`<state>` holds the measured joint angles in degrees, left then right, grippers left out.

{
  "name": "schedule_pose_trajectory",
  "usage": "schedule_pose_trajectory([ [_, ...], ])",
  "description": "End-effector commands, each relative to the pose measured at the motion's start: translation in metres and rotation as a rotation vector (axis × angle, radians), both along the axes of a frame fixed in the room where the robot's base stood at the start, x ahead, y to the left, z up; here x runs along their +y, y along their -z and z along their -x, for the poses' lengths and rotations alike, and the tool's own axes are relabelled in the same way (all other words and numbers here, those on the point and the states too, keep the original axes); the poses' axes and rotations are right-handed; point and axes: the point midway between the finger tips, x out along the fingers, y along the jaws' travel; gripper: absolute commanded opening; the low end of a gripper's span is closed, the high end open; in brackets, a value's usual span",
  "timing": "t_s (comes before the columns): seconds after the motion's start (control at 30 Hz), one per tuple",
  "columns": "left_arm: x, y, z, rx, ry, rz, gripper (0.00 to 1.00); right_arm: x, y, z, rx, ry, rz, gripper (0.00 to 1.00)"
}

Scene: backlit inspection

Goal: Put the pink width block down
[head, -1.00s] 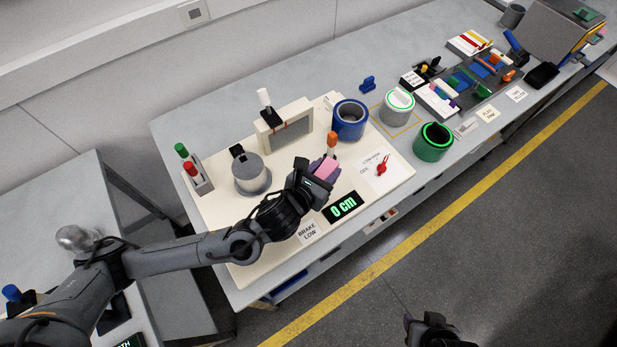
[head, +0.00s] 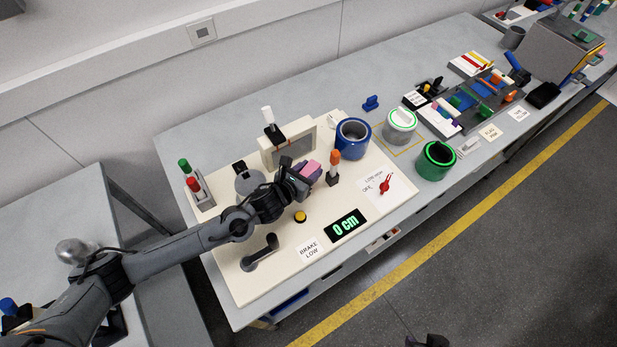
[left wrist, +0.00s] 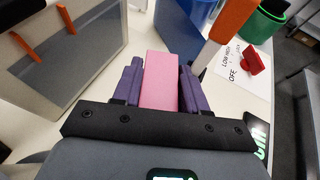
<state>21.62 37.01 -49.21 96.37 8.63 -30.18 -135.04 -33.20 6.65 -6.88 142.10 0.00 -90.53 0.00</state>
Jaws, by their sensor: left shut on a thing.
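The pink width block (head: 311,168) is held by my left gripper (head: 306,174) over the cream board (head: 225,272), in front of the framed grey panel. In the left wrist view the pink block (left wrist: 160,82) sits between the two purple fingers of my left gripper (left wrist: 160,70), which are shut on its sides. The block sticks out past the fingertips. Whether its underside touches the board is hidden. A small dark piece (head: 428,341) at the bottom edge of the head view seems to be my right gripper; its fingers cannot be made out.
An orange-topped post (head: 334,160) stands just right of the block, with a blue cylinder (head: 352,138) behind it. The framed panel (head: 287,146) is close behind. A yellow button (head: 300,216), a black lever (head: 262,252) and a "0 cm" display (head: 345,226) lie nearer the front.

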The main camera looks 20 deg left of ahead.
Motion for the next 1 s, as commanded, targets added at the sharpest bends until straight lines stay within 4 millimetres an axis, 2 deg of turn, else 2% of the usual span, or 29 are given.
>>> schedule_pose_trajectory([
  [0.2, 0.000, 0.028, 0.001, 0.003, -0.002, 0.001, 0.09, 0.000, 0.002, 0.000, 0.000, -0.001, 0.001, 0.43],
  [0.3, 0.000, 0.036, 0.001, 0.001, 0.000, 0.000, 0.09, -0.001, 0.002, 0.000, 0.001, -0.002, 0.003, 0.43],
  [0.77, 0.000, 0.042, 0.001, 0.001, -0.001, -0.002, 0.09, -0.002, 0.005, 0.000, 0.001, -0.005, 0.007, 0.43],
  [0.8, 0.000, 0.041, 0.001, 0.002, -0.001, -0.002, 0.47, -0.002, 0.004, 0.000, 0.001, -0.005, 0.007, 0.43],
  [0.93, 0.000, 0.041, 0.001, 0.002, -0.001, -0.002, 0.67, -0.002, 0.004, 0.000, 0.001, -0.004, 0.007, 0.43],
  [1.0, 0.000, 0.041, 0.001, 0.002, -0.001, -0.002, 0.68, -0.001, 0.004, 0.000, 0.001, -0.003, 0.006, 0.43],
])
